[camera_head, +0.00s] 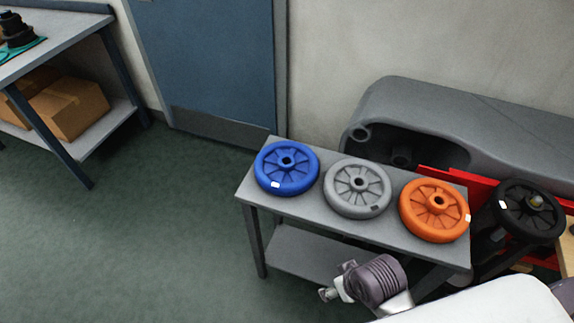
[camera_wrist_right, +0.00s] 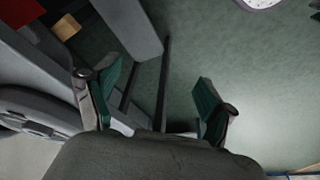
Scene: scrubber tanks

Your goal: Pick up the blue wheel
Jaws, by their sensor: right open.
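The blue wheel (camera_head: 286,168) lies flat at the left end of a small grey table (camera_head: 327,227) in the head view. A grey wheel (camera_head: 357,188) lies in the middle and an orange wheel (camera_head: 434,210) at the right end. My right gripper (camera_head: 335,287) is in front of the table, below and to the right of the blue wheel, apart from it. In the right wrist view my right gripper (camera_wrist_right: 152,98) has its two green-padded fingers wide apart, with nothing between them. My left gripper is not in view.
A black wheel (camera_head: 530,211) and a large grey machine body (camera_head: 450,120) with red parts stand right of and behind the table. A blue door (camera_head: 208,65) is behind. A workbench (camera_head: 60,38) with cardboard boxes (camera_head: 68,110) stands left. The floor left of the table is clear.

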